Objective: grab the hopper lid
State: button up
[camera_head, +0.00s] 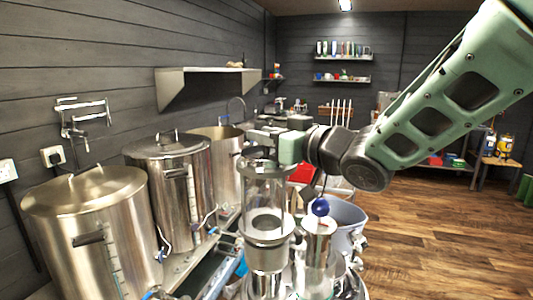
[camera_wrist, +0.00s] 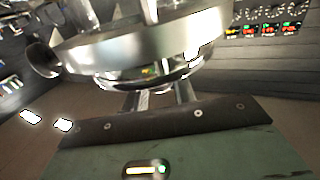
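The hopper (camera_head: 268,190) is a clear cylinder on a metal base, in the lower middle of the head view. A flat, round cover, apparently the hopper lid (camera_head: 258,162), lies at its top, just below my gripper (camera_head: 262,136). In the wrist view a large, shiny round metal piece (camera_wrist: 140,42) with a clear rim fills the upper middle, close to my gripper (camera_wrist: 162,95). I cannot tell if it is the lid. The two fingers show apart, and their tips are hidden behind this piece. Whether they grip anything is unclear.
Large steel kettles (camera_head: 88,215) line the wall at left. A metal cylinder with a blue ball knob (camera_head: 320,207) stands just right of the hopper, with a grey bucket (camera_head: 346,218) behind it. The wooden floor (camera_head: 440,225) at right is mostly clear.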

grip_shut()
jog(key=shift+r, duration=0.1)
